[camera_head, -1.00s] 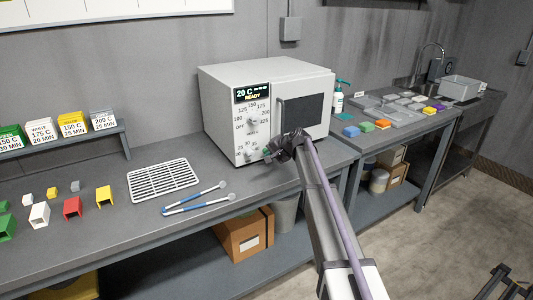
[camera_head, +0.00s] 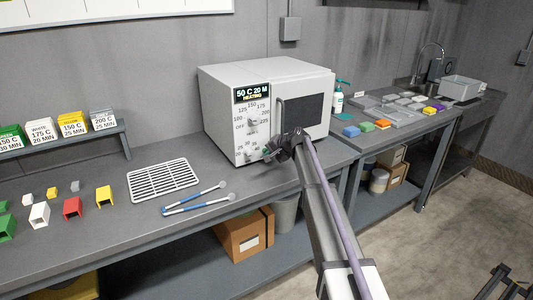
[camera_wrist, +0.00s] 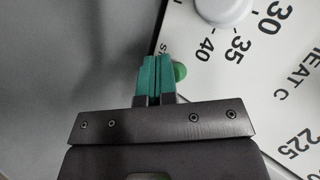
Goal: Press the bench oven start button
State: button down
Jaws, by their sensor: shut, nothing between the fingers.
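The bench oven (camera_head: 222,105) is a white box on the bench with a dark door window (camera_head: 303,115). Its display (camera_head: 252,95) reads "50 C 20 M" and "HEATING". The green start button (camera_wrist: 180,72) shows in the wrist view, right beside my fingertips and partly hidden by them. My gripper (camera_wrist: 157,60) has teal fingers, shut and empty, pointing at the oven's front panel. In the head view my gripper (camera_head: 268,154) is at the panel's lower right. I cannot tell whether the fingertips touch the button.
A white knob (camera_wrist: 222,10) is close to my fingers. A wire rack (camera_head: 163,180) and blue-handled tongs (camera_head: 198,198) lie on the bench left of the oven. Small coloured parts stand at far left. A soap bottle (camera_head: 337,103) stands right of the oven.

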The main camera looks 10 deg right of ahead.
jog(key=shift+s+d, duration=0.3)
jog(key=shift+s, duration=0.4)
jog(key=shift+s+d, duration=0.3)
jog(key=shift+s, duration=0.5)
jog(key=shift+s+d, duration=0.35)
jog(key=shift+s, duration=0.4)
jog(key=shift+s+d, duration=0.3)
jog(key=shift+s, duration=0.5)
jog(key=shift+n+g+h, duration=0.4)
jog(key=shift+n+g, duration=0.5)
jog(key=s, duration=0.1)
jog(key=s+f, duration=0.1)
jog(key=s, duration=0.1)
jog(key=s+f, duration=0.1)
jog(key=s, duration=0.1)
jog(key=shift+s+d, duration=0.15)
jog(key=shift+s, duration=0.05)
jog(key=s+n+g+h+p, duration=0.4)
jog(key=s+g+h, duration=0.1)
jog(key=s, duration=3.1)
jog(key=shift+s+a+r+n+h, duration=0.25)
jog(key=shift+s+a+n+h, duration=0.15)
jog(key=shift+h, duration=0.2)
